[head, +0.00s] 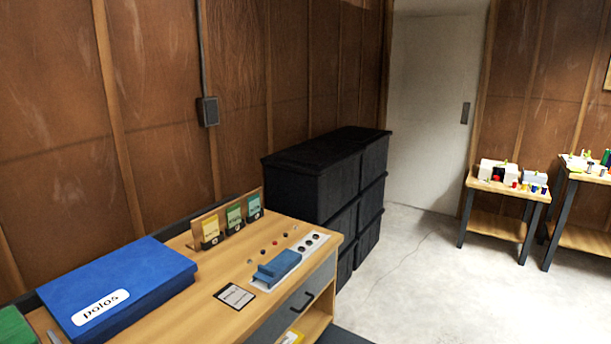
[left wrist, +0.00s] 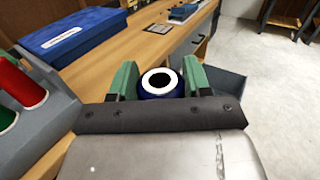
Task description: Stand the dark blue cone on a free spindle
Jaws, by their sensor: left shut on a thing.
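The dark blue cone (left wrist: 160,90) shows in the left wrist view as a dark blue body with a white ring and dark hole on top. My left gripper (left wrist: 160,78) is shut on it, one green finger on each side. A grey rack (left wrist: 55,95) stands at the left of that view, with a red cone (left wrist: 20,82) and part of a green cone (left wrist: 6,118) on it. I cannot make out a free spindle. Neither gripper shows in the head view; my right gripper is in no view.
A wooden workbench (head: 185,300) carries a blue "polos" box (head: 125,280), small cards (head: 233,217) and a blue device (head: 278,268). Black crates (head: 320,185) stand behind it. Two small tables (head: 497,228) with small items stand far right. The concrete floor (head: 430,290) is clear.

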